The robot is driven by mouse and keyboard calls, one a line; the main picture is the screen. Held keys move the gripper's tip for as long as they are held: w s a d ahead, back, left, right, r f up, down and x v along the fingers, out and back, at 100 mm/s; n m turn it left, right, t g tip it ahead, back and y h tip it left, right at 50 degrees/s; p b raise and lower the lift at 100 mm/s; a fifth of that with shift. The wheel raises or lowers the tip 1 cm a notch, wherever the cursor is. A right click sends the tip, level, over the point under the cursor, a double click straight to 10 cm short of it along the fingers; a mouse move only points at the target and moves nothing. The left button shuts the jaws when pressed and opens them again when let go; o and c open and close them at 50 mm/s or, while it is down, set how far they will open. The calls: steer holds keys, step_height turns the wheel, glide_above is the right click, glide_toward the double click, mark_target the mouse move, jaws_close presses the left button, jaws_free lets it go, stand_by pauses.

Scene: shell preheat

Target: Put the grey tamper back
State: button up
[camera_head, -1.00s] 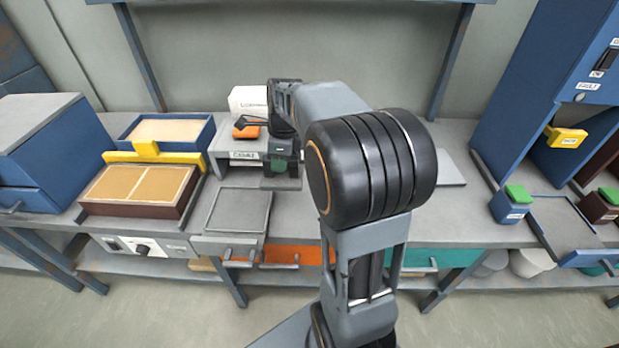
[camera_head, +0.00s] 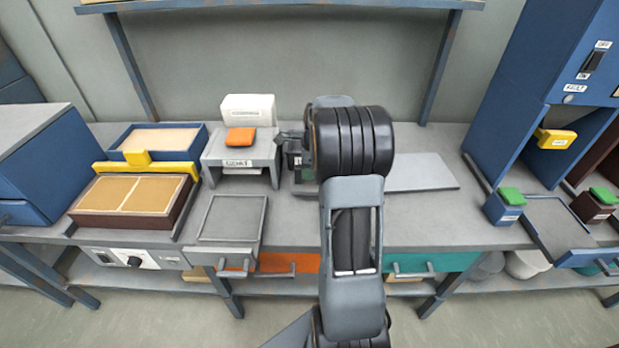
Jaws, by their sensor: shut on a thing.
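My gripper (camera_head: 291,140) is above the back of the bench, just right of the small grey stand (camera_head: 238,155). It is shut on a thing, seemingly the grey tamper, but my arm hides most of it. A dark block with a small white label shows just below the jaws; I cannot tell whether it is part of the held thing. An orange block (camera_head: 241,137) lies on the stand, left of my gripper and apart from it.
A white labelled box (camera_head: 248,107) is behind the stand. A flat grey plate (camera_head: 420,173) lies right of my arm. A framed grey tray (camera_head: 231,217) is in front of the stand. A blue cabinet (camera_head: 548,85) stands right.

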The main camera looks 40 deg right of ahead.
steer(key=shift+d+f, duration=0.15)
steer(key=shift+f, duration=0.75)
steer(key=shift+d+f, duration=0.1)
steer(key=shift+f, duration=0.75)
steer(key=shift+f, duration=0.15)
steer(key=o, duration=0.9)
